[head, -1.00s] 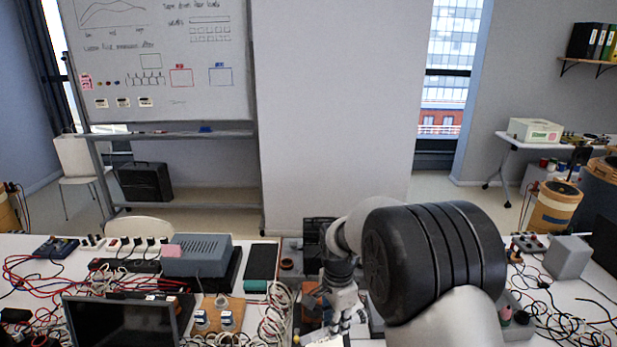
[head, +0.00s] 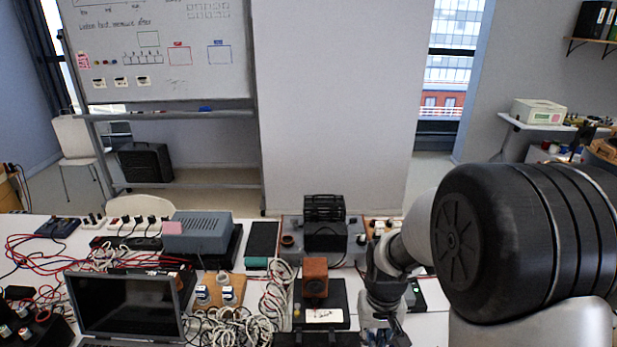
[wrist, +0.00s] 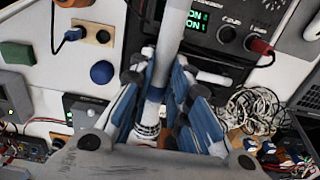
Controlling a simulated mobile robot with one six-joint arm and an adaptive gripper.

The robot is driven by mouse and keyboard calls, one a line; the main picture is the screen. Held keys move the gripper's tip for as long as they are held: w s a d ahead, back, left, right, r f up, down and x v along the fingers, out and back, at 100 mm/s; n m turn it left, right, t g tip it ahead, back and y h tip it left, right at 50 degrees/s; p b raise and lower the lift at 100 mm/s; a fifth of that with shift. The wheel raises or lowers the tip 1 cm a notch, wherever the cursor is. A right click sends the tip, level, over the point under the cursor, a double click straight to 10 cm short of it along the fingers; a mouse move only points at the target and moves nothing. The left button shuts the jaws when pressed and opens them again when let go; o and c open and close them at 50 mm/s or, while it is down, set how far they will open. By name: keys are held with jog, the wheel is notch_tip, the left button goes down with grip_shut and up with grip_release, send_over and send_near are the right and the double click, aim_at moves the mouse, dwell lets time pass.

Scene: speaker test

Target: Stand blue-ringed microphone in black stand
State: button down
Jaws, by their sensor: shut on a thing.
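In the wrist view my gripper (wrist: 165,110) is shut around a pale, rod-like thing, the microphone (wrist: 169,35), which runs from the top edge down between the blue-padded fingers. I cannot pick out the black stand with certainty among the black items on the bench.
A brown speaker box (head: 315,277) stands on a black plate (head: 338,300) left of my gripper. A black rack (head: 324,208) stands behind it. White coiled cables (head: 275,305), a laptop (head: 127,304) and a grey instrument box (head: 197,234) crowd the left. An instrument with green displays (wrist: 235,30) is near the held thing.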

jog(key=shift+w+a+r+m, duration=0.15)
jog(key=shift+w+a+m, duration=0.1)
jog(key=shift+w+m, duration=0.2)
jog(key=w+a+r+m+p, duration=0.2)
jog(key=w+a+m, duration=0.8)
jog(key=m, duration=0.7)
jog(key=w+r, duration=0.1)
jog(key=w, duration=0.1)
jog(key=shift+w+a+r, duration=0.2)
jog(key=shift+w+a, duration=0.1)
jog(key=shift+a, duration=0.05)
notch_tip(320, 180, down, 20)
jog(key=b, duration=0.3)
jog(key=shift+r+b, duration=0.2)
jog(key=shift+b, duration=0.2)
